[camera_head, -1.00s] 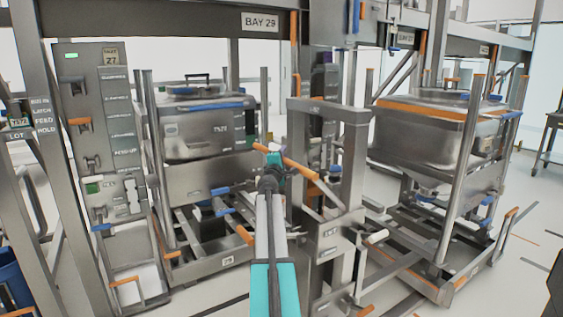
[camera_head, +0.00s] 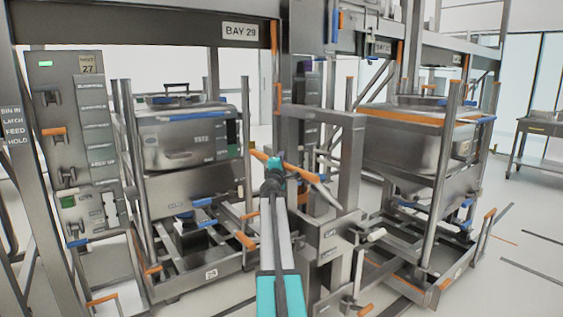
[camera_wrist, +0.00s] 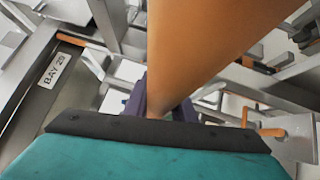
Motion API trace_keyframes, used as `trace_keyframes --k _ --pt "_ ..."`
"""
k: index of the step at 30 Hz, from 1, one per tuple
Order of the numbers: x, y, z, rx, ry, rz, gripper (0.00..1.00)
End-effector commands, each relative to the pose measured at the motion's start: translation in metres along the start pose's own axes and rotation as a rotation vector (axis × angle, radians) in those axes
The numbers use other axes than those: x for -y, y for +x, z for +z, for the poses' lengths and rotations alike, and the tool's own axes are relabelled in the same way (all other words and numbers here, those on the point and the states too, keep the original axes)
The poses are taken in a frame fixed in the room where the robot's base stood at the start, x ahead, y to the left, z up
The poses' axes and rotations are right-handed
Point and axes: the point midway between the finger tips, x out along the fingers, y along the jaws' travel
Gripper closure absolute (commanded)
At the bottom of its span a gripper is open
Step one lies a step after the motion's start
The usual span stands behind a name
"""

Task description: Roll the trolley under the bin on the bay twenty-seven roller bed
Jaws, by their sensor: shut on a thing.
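My gripper (camera_head: 273,172) is shut on an orange handle bar (camera_head: 306,174), which fills the upper middle of the wrist view (camera_wrist: 205,40). The bar is at a grey upright frame (camera_head: 350,165), apparently the trolley's; its lower part is partly hidden by my arm. A steel bin (camera_head: 178,148) with a blue-edged lid sits on a stand at left, under the BAY 29 sign (camera_head: 240,31). Another steel bin (camera_head: 396,145) with an orange band stands at right. I cannot tell which bin is on the bay twenty-seven roller bed; the right-hand bay sign (camera_head: 380,47) is too small to read.
A grey panel (camera_head: 68,150) marked 27 stands at far left beside a steel post. The left stand's low base (camera_head: 210,272) and the right stand's base (camera_head: 432,290) reach near the trolley. Open pale floor (camera_head: 510,270) lies at right; a table (camera_head: 541,128) stands beyond.

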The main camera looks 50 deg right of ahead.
Motion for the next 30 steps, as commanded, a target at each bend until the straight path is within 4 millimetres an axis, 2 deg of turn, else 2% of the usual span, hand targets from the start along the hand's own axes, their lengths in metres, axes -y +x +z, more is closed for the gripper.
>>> trace_keyframes --k 1,3,4,17,30 --pt "0.008 -0.003 0.005 0.012 0.001 -0.008 0.72" --pt "0.007 -0.003 0.003 0.009 0.001 -0.007 0.60" --pt "0.006 -0.003 0.002 0.008 0.001 -0.007 0.59" --pt "0.002 -0.005 -0.003 0.000 0.001 -0.002 0.59" --pt "0.002 -0.038 -0.004 -0.001 0.002 -0.002 0.59"
